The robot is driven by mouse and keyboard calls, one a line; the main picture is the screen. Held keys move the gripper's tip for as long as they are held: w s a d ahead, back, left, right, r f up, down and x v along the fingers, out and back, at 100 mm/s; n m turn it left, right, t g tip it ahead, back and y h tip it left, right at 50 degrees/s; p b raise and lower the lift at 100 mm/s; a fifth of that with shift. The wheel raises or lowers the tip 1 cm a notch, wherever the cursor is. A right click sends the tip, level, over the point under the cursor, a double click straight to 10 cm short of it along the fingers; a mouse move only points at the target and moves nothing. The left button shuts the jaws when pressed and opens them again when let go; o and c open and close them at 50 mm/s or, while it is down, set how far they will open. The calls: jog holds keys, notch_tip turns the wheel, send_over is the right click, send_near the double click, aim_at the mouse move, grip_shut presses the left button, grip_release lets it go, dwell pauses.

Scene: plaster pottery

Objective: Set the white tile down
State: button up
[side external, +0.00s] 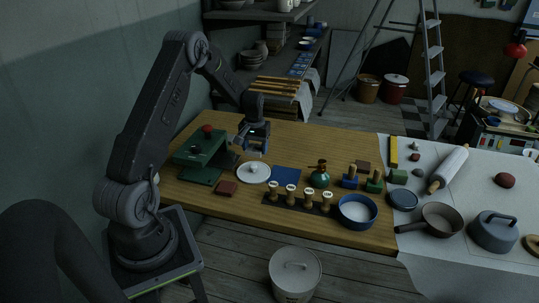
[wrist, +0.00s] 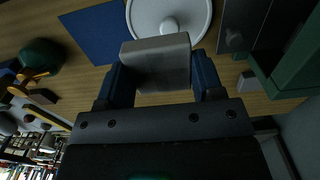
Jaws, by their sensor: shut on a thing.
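My gripper (wrist: 157,78) is shut on the white tile (wrist: 158,60), a thick pale grey-white block held between two blue fingers in the wrist view. In the side view my gripper (side external: 256,150) hangs over the wooden table's left part, behind the white round lid; the tile is small and hard to make out there. The lid (side external: 253,173), with a knob, also shows just beyond the tile in the wrist view (wrist: 190,22). A flat blue square (side external: 286,175) lies beside the lid and shows at the upper left of the wrist view (wrist: 92,34).
A green press (side external: 203,152) with a red knob stands left of my gripper. A dark red tile (side external: 226,188) lies before it. A row of stamps (side external: 291,193), a green bottle (side external: 319,175) and a blue-rimmed bowl (side external: 357,211) stand to the right. Bare wood shows behind the blue square.

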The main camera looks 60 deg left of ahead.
jog(key=shift+s+a+r, duration=0.3)
jog(key=shift+s, duration=0.15)
jog(key=w+d+m, duration=0.5)
jog(key=w+d, duration=0.5)
jog(key=d, duration=0.2)
jog(key=m, duration=0.4)
send_over(356, 215)
jog(key=f, duration=0.5)
jog(key=shift+a+f, duration=0.15)
jog(key=shift+a, duration=0.05)
jog(key=shift+w+d+f, duration=0.1)
jog(key=shift+d+f, duration=0.05)
jog(key=shift+f, duration=1.9)
jog(key=shift+f, duration=0.1)
jog(key=o, duration=0.7)
jog(key=shift+f, duration=0.1)
